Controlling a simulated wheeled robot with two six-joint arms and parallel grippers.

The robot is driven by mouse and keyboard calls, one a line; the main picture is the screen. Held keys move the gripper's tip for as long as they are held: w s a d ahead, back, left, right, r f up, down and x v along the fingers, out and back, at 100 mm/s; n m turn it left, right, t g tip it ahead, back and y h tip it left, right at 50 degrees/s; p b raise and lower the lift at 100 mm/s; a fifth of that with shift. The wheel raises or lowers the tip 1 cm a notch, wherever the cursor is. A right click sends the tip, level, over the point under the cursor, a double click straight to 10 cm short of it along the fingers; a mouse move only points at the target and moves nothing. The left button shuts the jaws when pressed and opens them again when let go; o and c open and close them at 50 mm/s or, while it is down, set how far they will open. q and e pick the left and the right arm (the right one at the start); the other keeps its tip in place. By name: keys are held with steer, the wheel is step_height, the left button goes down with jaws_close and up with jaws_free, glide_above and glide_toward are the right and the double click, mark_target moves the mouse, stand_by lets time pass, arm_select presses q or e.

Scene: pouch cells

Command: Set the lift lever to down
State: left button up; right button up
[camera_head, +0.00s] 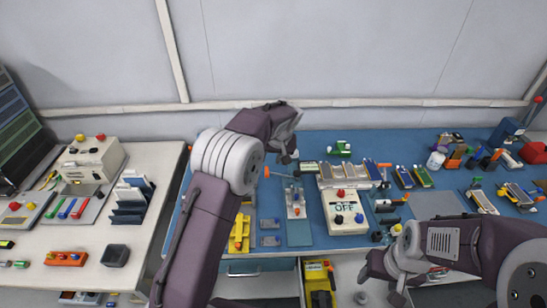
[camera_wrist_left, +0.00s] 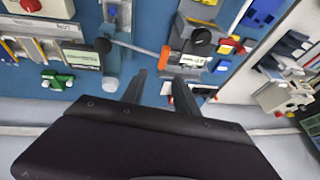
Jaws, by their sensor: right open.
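A thin lever with an orange tip (camera_head: 267,172) sticks out to the left from a small grey device (camera_head: 294,203) on the blue bench. I take it for the lift lever, but no readable label confirms this. In the left wrist view the orange tip (camera_wrist_left: 165,56) lies just beyond my left fingertips, and its rod runs left to a dark pivot. My left gripper (camera_wrist_left: 160,77) is open and empty, with a gap between its fingers. In the head view it hangs near the lever (camera_head: 287,158). My right gripper (camera_head: 379,283) is open at the bench's front edge.
A cream box marked OFF (camera_head: 346,212) stands right of the lever device. A green-and-white part (camera_head: 340,149) lies behind it. A yellow part (camera_head: 240,232) lies left of the device. A black knob (camera_wrist_left: 201,36) is close to the lever tip. An open drawer (camera_head: 318,284) juts out in front.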

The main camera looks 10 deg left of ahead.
mark_target(267, 167)
arm_select(q)
steer(key=p+x, duration=0.1)
steer(key=x, duration=0.6)
steer(key=shift+w+a+f, duration=0.1)
steer(key=shift+a+f, duration=0.05)
steer(key=shift+f, duration=0.2)
steer(key=shift+a+f, duration=0.15)
steer(key=shift+f, duration=0.35)
steer(key=shift+c, duration=0.7)
jaws_close()
arm_select(e)
steer(key=shift+s+r, duration=0.25)
steer(key=shift+r, duration=0.5)
